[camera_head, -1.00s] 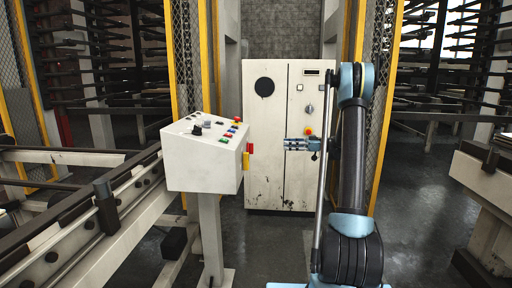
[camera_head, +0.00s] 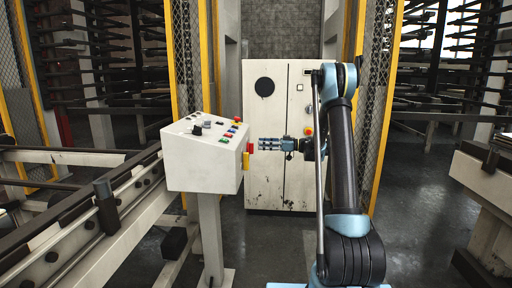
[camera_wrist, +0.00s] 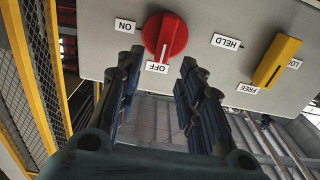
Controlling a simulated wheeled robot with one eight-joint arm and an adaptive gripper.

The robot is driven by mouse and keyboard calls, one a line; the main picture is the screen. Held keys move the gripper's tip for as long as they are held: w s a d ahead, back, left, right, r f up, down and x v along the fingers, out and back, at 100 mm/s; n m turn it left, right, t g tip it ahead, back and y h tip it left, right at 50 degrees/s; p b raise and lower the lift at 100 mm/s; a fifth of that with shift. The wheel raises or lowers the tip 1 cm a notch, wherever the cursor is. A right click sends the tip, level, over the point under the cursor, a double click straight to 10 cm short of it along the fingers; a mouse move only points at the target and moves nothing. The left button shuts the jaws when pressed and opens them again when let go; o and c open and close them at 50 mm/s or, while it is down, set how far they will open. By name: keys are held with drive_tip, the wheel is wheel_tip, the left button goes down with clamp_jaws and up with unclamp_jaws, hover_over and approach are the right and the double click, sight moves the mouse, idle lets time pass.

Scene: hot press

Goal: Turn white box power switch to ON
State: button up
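The white box (camera_head: 200,165) stands on a post at left of centre, with coloured buttons on its sloped top. On its right side is the red power switch (camera_wrist: 165,37), also visible in the head view (camera_head: 246,161). In the wrist view, the switch sits between ON and OFF labels, its white mark towards OFF. My gripper (camera_wrist: 161,60) is open, its two fingers apart and pointing at the switch. I cannot tell whether they touch it. In the head view, my gripper (camera_head: 262,144) is close to the box's right side.
A yellow switch (camera_wrist: 276,61) with HELD and FREE labels is beside the red one on the same face. A tall white cabinet (camera_head: 265,180) stands behind. A roller conveyor (camera_head: 75,235) runs at left. The floor (camera_head: 420,200) at right is clear.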

sight(250, 148)
drive_tip(key=a, duration=0.4)
clamp_jaws()
